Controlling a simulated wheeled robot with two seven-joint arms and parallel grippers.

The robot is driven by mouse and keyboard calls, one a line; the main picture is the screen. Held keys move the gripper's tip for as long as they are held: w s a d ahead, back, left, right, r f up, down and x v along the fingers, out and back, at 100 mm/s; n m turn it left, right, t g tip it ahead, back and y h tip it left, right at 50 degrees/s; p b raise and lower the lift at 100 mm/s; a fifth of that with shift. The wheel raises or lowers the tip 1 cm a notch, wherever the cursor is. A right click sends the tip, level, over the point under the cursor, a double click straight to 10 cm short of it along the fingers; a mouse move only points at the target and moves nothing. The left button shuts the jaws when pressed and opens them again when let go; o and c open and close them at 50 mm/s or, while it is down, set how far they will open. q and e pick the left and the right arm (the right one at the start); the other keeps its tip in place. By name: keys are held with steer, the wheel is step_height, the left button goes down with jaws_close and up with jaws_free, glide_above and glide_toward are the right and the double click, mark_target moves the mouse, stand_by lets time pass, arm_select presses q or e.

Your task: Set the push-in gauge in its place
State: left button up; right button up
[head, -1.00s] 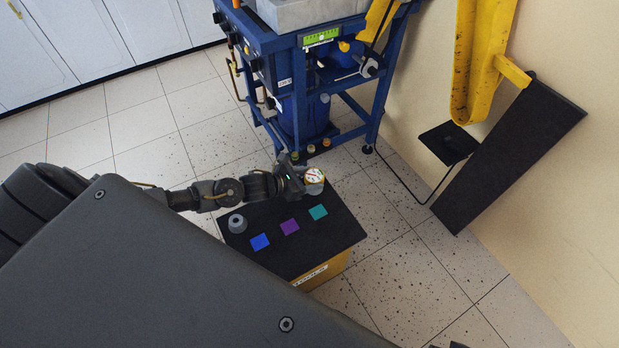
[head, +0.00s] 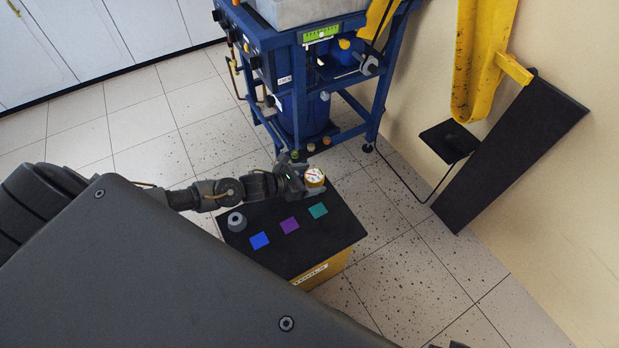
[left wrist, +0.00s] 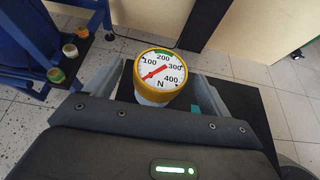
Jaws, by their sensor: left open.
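The push-in gauge (head: 315,176) has a round white dial, a red needle and a yellow rim. It is at the far edge of the black-topped box (head: 330,231). In the left wrist view the gauge (left wrist: 159,75) shows its dial face up, marked N. My left gripper (head: 308,182) is open, with its fingers on either side of the gauge. The gauge's lower end is hidden, so I cannot tell what it rests on. My right gripper is not in view.
A grey round piece with a hole (head: 236,222) stands on the box top's left side. A blue frame rig (head: 372,118) stands just behind the box. A dark panel (head: 508,155) leans on the wall at right. Tiled floor right of the box is clear.

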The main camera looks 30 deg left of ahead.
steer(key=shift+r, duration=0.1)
arm_select(q)
steer(key=p+v, duration=0.1)
steer(key=v, duration=0.9)
steer(key=shift+s+a+p, duration=0.2)
steer(key=shift+s+p, duration=0.1)
steer(key=shift+s, duration=0.05)
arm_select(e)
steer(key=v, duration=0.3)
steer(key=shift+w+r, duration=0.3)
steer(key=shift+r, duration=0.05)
arm_select(q)
steer(key=shift+r, duration=0.15)
